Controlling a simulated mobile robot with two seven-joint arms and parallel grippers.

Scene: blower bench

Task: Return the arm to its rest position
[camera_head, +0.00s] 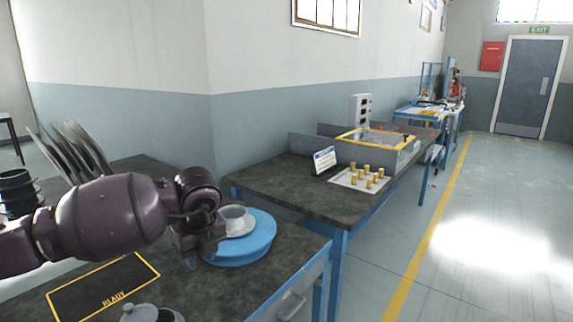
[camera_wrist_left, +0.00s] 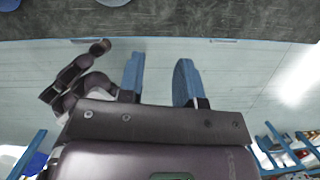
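My left arm comes in from the left in the head view, over the near bench. Its gripper (camera_head: 192,258) points down beside a blue round stand (camera_head: 245,243) that carries a small pale cup (camera_head: 236,218). The gripper partly covers the stand's left side. In the left wrist view, the two blue-padded fingers of the left gripper (camera_wrist_left: 158,80) are well apart with only floor between them. My right gripper cannot be made out in either view.
The near bench (camera_head: 220,300) carries a yellow-edged "READY" mat (camera_head: 100,292), a grey lidded pot (camera_head: 140,313), a rack of plates (camera_head: 75,155) and dark stacked rings (camera_head: 17,190). A second bench (camera_head: 262,182) holds several brass cylinders (camera_head: 368,180) and a yellow-rimmed box (camera_head: 378,140). Floor lies open right.

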